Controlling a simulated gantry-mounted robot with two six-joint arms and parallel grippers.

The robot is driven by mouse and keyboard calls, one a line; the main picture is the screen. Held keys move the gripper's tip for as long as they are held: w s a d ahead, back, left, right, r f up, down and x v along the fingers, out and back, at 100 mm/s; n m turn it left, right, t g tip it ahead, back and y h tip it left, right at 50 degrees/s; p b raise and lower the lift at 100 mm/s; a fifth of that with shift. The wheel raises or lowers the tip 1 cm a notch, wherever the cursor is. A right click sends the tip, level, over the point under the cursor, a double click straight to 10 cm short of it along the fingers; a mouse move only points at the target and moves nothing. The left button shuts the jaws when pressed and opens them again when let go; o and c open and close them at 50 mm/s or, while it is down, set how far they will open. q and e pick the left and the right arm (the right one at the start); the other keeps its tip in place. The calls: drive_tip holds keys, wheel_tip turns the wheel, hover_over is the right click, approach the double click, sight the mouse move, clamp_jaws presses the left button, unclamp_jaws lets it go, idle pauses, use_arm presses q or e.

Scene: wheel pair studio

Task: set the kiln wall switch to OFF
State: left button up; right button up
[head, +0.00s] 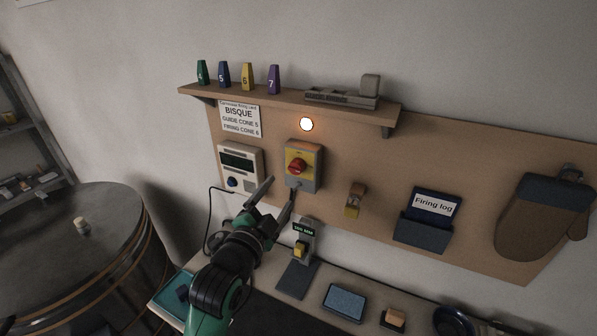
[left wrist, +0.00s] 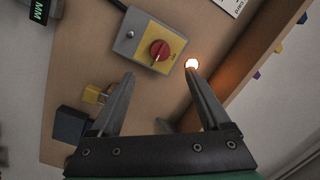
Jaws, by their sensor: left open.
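The kiln wall switch (head: 303,166) is a grey box with a yellow plate and a red rotary knob (head: 297,166), mounted on the wooden wall board. The switch box also shows in the left wrist view (left wrist: 133,44), with its red knob (left wrist: 159,50) ahead of the fingers. I cannot read its position marks. A round lamp (head: 306,124) above the switch is lit, and it shows in the left wrist view (left wrist: 191,63) near the right fingertip. My left gripper (head: 281,188) is open and empty, just below and left of the switch, apart from the knob. My right gripper is out of view.
A controller box (head: 239,167) hangs left of the switch. A shelf (head: 290,103) with numbered cones juts out above. A padlock (head: 353,201), firing log holder (head: 424,226) and mitt (head: 543,214) hang to the right. A bench with small items lies below; the kiln (head: 90,250) stands left.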

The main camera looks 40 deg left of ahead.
sight(295, 170)
use_arm(q)
drive_tip(key=b+x, duration=0.1)
drive_tip(key=x, duration=0.9)
drive_tip(key=shift+w+r+b, duration=0.1)
drive_tip(key=shift+w+b, duration=0.1)
drive_tip(key=shift+b, duration=0.1)
drive_tip(key=shift+w+a, duration=0.2)
drive_tip(key=shift+w, duration=0.15)
clamp_jaws()
